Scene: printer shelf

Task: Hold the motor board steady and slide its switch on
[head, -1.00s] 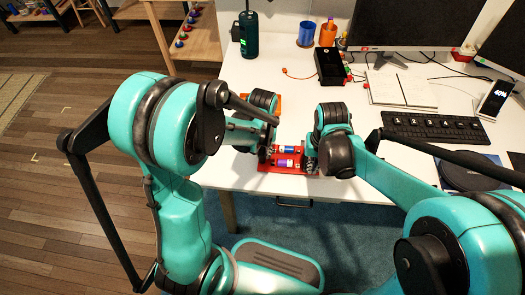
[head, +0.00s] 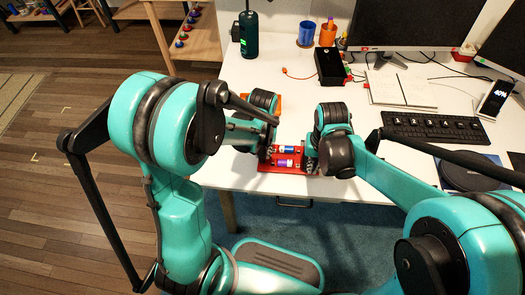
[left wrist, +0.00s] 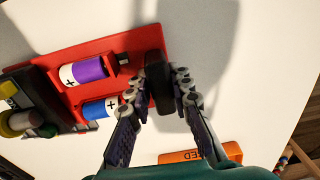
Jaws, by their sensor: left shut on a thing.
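The motor board (head: 285,169) is a red plate lying near the table's front edge. It carries a blue cell (head: 286,150) and a purple cell (head: 286,163); both also show in the left wrist view, the purple cell (left wrist: 86,71) above the blue one (left wrist: 98,108). My left gripper (head: 268,155) is at the board's left end. In the left wrist view its fingers (left wrist: 166,90) are shut on a black block (left wrist: 158,82) at the board's edge. My right gripper (head: 311,158) is at the board's right end; its fingertips are too small to judge.
An orange object (head: 277,103) lies behind my left gripper and shows in the left wrist view (left wrist: 200,155). A black box (head: 329,66), a notebook (head: 400,88), a keyboard (head: 433,127) and a green bottle (head: 249,35) stand farther back. The front-left tabletop is clear.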

